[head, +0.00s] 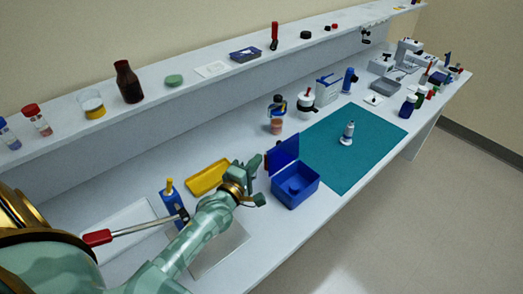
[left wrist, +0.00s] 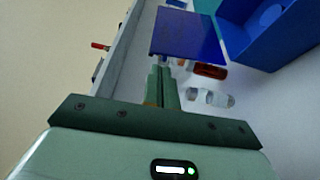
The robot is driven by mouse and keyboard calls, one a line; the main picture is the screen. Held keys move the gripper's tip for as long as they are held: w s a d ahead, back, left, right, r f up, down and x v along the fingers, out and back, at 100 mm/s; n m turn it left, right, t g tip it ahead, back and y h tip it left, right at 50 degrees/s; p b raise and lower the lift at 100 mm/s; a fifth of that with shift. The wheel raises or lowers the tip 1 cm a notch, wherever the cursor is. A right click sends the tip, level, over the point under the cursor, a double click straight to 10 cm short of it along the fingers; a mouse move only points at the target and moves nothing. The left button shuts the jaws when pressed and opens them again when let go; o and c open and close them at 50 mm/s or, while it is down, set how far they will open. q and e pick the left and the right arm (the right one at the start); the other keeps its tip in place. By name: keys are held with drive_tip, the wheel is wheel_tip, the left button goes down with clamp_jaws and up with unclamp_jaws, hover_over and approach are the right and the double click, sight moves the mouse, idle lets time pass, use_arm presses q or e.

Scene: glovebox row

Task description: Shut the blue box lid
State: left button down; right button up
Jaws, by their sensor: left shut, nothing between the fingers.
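The blue box (head: 296,194) stands on the bench at the near left corner of the teal mat. Its lid (head: 284,153) is open, standing up steeply on the box's left side, and the inside of the box shows. In the left wrist view the lid (left wrist: 190,35) is just beyond the fingertips, with the box (left wrist: 270,35) to its right. My left gripper (head: 256,161) is shut and empty, close to the left of the lid; its fingers show in the left wrist view (left wrist: 160,72). I cannot tell whether they touch the lid. My right gripper is out of view.
A yellow tray (head: 207,178) lies left of my gripper, with a blue holder (head: 173,204) nearer. Jars and a small cup (head: 276,127) stand behind the lid. A small white-and-blue bottle (head: 347,133) stands on the teal mat (head: 375,135), otherwise mostly clear.

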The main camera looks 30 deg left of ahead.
sight(281, 153)
use_arm(q)
drive_tip(key=w+b, duration=0.1)
drive_tip(key=w, duration=0.8)
drive_tip(key=shift+b, duration=0.35)
drive_tip(key=shift+s+d, duration=0.1)
